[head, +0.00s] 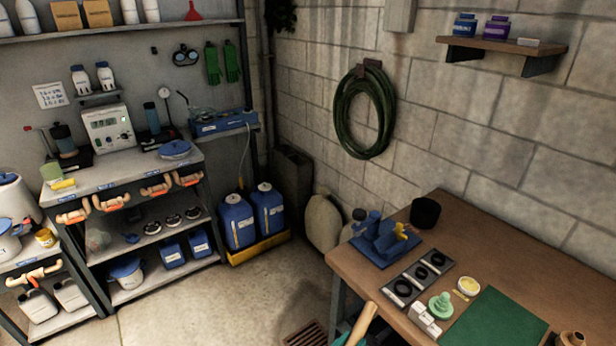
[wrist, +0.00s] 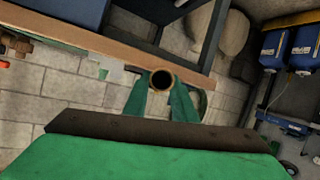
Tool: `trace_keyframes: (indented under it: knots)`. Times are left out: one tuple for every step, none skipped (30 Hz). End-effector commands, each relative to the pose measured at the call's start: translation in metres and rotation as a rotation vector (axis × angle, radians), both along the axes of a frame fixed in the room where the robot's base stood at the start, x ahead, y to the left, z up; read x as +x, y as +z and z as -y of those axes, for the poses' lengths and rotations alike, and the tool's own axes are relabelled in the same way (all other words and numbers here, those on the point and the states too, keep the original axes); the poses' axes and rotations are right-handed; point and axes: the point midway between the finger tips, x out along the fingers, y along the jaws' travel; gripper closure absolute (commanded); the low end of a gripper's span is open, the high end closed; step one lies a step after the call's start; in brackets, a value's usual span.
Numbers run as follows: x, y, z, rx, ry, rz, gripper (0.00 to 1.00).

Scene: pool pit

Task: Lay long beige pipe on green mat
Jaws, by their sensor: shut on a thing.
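The long beige pipe (head: 363,322) shows at the bottom of the head view, tilted upward in front of the table's left edge. In the wrist view I look at the open round end of the pipe (wrist: 162,78). My green gripper (wrist: 163,92) is shut on the pipe, with one finger on each side of it. Most of the gripper and the lower part of the pipe are out of the head view. The green mat (head: 495,318) lies flat on the table, to the right of the pipe, and its visible part is bare.
The brown table (head: 513,260) also holds a blue holder (head: 385,240), a black cup (head: 425,213), dark ring trays (head: 418,272), a pale green knobbed piece (head: 441,305), a yellow tub (head: 468,286) and white blocks (head: 424,318) beside the mat. The table's back right is clear.

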Motion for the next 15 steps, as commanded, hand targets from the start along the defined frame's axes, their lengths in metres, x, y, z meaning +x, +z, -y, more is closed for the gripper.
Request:
trace_keyframes:
  knots:
    - [-0.003, -0.022, -0.005, -0.003, 0.040, -0.012, 0.99]
    - [-0.002, -0.034, -0.010, -0.002, 0.068, -0.013, 0.99]
    - [-0.002, -0.049, -0.016, -0.001, 0.103, -0.011, 0.99]
    - [-0.002, -0.060, -0.020, -0.002, 0.130, -0.012, 0.99]
    - [-0.002, -0.071, -0.024, 0.000, 0.156, -0.012, 0.99]
    - [-0.001, -0.085, -0.029, -0.001, 0.192, -0.011, 0.99]
    - [-0.001, -0.096, -0.034, 0.001, 0.219, -0.011, 0.99]
    - [-0.001, -0.107, -0.039, 0.001, 0.246, -0.010, 0.99]
    - [0.000, -0.121, -0.045, 0.000, 0.282, -0.010, 0.99]
    - [0.000, -0.132, -0.050, 0.001, 0.310, -0.010, 0.99]
    - [0.001, -0.144, -0.055, 0.001, 0.338, -0.010, 0.99]
    - [0.001, -0.158, -0.061, 0.002, 0.375, -0.009, 0.99]
    - [0.002, -0.169, -0.066, 0.002, 0.403, -0.010, 0.99]
    - [0.001, -0.180, -0.071, 0.001, 0.430, -0.009, 0.99]
    - [0.003, -0.193, -0.077, 0.003, 0.464, -0.009, 0.99]
